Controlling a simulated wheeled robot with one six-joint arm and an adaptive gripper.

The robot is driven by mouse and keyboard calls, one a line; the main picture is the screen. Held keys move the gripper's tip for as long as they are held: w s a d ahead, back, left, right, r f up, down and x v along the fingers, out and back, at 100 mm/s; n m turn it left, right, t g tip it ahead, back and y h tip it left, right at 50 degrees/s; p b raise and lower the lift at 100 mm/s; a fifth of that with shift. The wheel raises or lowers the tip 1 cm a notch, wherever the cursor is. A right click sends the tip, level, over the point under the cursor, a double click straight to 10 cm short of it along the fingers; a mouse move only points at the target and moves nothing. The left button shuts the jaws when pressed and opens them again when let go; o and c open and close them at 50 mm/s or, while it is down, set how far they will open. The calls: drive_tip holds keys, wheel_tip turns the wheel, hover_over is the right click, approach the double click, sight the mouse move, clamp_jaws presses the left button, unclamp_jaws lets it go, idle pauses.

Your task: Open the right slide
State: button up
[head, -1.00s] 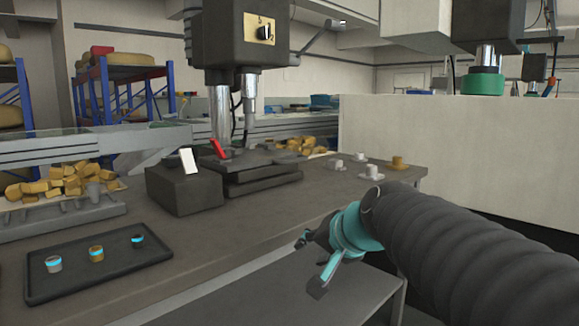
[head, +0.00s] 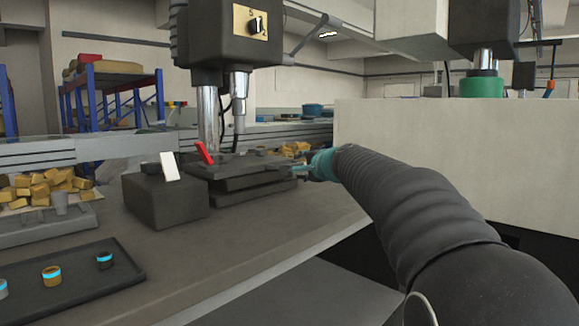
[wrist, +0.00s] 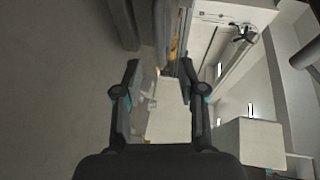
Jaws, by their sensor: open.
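A dark stacked slide unit (head: 245,184) sits on the bench below a dark press head, with a red lever (head: 204,153) on top. A dark box (head: 165,201) with a white upright tab (head: 169,166) stands left of it. I cannot tell for certain which part is the right slide. My gripper (head: 302,168) is at the right end of the stacked plates, seen small, and whether it touches them is unclear. In the wrist view my gripper (wrist: 157,75) is open with nothing between its fingers.
A black tray (head: 70,280) with several small banded cups lies at the front left. Yellow blocks (head: 45,187) fill a bin behind it. The press head (head: 228,35) hangs above the plates. A pale wall (head: 460,165) stands to the right.

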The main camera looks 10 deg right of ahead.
drive_tip(key=p+x, duration=0.1)
drive_tip(key=x, duration=0.7)
clamp_jaws()
